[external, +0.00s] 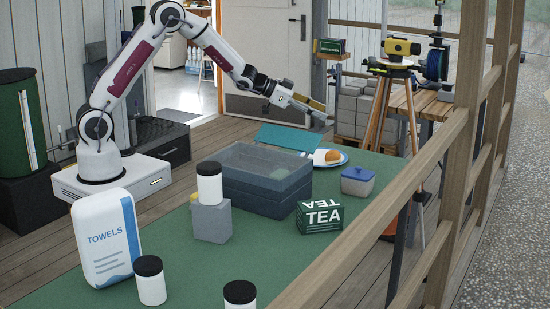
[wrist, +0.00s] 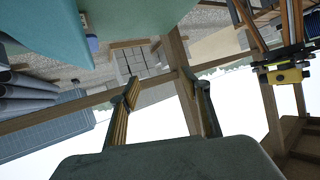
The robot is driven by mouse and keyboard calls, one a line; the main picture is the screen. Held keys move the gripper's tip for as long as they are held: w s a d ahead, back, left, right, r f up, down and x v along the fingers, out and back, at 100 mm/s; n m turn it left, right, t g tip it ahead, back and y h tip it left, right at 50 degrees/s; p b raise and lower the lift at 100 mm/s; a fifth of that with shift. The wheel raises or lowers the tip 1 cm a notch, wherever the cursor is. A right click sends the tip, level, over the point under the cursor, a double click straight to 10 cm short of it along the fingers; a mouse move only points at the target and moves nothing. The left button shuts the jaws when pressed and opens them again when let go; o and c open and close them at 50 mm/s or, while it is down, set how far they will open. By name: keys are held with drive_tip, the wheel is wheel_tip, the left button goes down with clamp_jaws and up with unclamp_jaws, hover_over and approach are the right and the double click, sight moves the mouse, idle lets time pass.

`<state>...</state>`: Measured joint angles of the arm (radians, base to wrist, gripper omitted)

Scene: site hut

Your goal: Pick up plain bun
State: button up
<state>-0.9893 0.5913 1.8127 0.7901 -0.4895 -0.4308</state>
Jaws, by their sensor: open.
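The bun (external: 332,156) looks golden brown and lies on a white plate with a blue rim (external: 345,161), near the far edge of the green table in the external view. A pale item lies beside it on the plate, too small to make out. My gripper (external: 319,111) is open and empty. It is in the air above and slightly left of the plate in the picture, well apart from the bun. In the wrist view my two fingers (wrist: 158,82) are spread with nothing between them; I cannot make out the bun there.
A blue-lidded tub (external: 357,181) and a green TEA box (external: 320,216) are to the right. A wooden railing (external: 400,190) runs along the table's right side.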

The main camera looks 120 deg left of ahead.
drive_tip(key=s+a+f+t, duration=0.1)
drive_tip(key=s+a+f, duration=0.45)
drive_tip(key=f, duration=0.25)
drive_tip(key=h, duration=0.2)
approach(327, 153)
drive_tip(key=shift+w+a+f+m+t, duration=0.15)
drive_tip(key=shift+w+a+t, duration=0.05)
drive_tip(key=shift+w+a, duration=0.3)
drive_tip(key=shift+w+a+f+m+t, duration=0.2)
drive_tip(key=shift+w+a, duration=0.2)
drive_tip(key=shift+w, duration=0.2)
drive_tip(key=shift+d+f, duration=0.15)
drive_tip(key=shift+f, duration=0.35)
drive_tip(key=shift+x, duration=1.3)
drive_tip(key=shift+x, duration=2.55)
drive_tip(key=shift+s+f, duration=0.1)
drive_tip(key=shift+f, duration=0.05)
